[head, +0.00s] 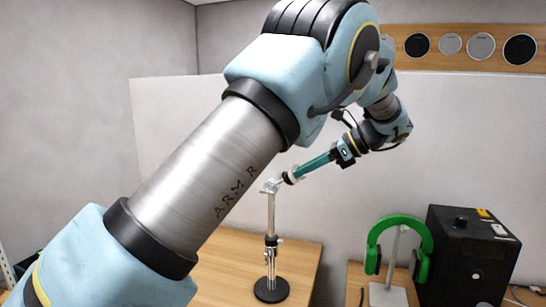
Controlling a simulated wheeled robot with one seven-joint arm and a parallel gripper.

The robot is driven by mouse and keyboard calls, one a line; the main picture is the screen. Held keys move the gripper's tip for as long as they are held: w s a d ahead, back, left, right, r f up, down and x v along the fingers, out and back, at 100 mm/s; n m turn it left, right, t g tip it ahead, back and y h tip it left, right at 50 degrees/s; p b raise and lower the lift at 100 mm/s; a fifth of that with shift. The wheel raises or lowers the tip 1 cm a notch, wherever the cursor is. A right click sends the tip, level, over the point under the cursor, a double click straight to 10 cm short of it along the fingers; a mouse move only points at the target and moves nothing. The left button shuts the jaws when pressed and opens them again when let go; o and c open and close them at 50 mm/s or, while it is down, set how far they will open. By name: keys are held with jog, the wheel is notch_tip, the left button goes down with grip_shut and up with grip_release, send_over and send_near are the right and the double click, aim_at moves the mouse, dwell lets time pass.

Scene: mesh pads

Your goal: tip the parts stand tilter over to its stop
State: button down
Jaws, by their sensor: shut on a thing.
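The parts stand (271,215) is a slim metal pole standing upright on a round black base (271,290), on a wooden table. Its tilter (269,187) is a small pale head at the top of the pole. My gripper (284,180) is at the head, shut on the tilter. The fingertips and their exact contact are too small to make out. The tilter's angle and its stop cannot be told apart here.
The wooden table (225,270) is bare around the base. To the right, green headphones (412,228) hang on a stand beside a black box (462,255). A pale panel (180,130) rises behind, and a wooden board with round discs (450,45) is on the wall.

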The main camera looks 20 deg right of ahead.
jog(key=shift+s+d+f+t+y, duration=0.15)
jog(key=shift+s+f+t+y, duration=0.05)
jog(key=shift+f+t+y, duration=0.25)
jog(key=shift+s+d+f+t+y, duration=0.15)
jog(key=shift+f+t+y, duration=0.2)
jog(key=shift+f, duration=0.2)
jog(key=shift+s+d+f+y, duration=0.1)
jog(key=shift+d+f+y, duration=0.05)
jog(key=shift+f+y, duration=0.2)
jog(key=c, duration=0.6)
grip_release()
jog(key=shift+t, duration=0.3)
jog(key=shift+c, duration=0.2)
